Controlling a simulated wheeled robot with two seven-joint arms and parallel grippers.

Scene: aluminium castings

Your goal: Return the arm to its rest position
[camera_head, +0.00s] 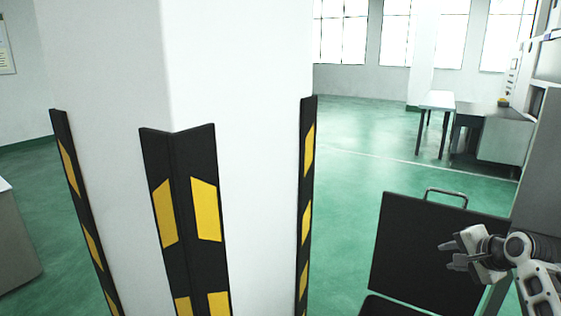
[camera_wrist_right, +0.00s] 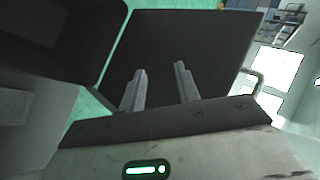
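My right gripper (camera_head: 450,254) is at the lower right of the head view, with its arm coming in from the right edge. Its two fingers point left and are apart. In the right wrist view the gripper (camera_wrist_right: 160,69) also shows two spread grey fingers with nothing between them. A dark chair's backrest (camera_head: 415,235) is behind the gripper in the head view; I cannot tell the exact gap. The backrest also fills the middle of the right wrist view (camera_wrist_right: 190,35). My left gripper is not in view.
A white pillar (camera_head: 240,80) with black and yellow corner guards (camera_head: 180,190) stands close in front, left of centre. A white table (camera_head: 437,100) and a grey cabinet (camera_head: 505,140) are at the back right. Green floor (camera_head: 350,150) is open between pillar and table.

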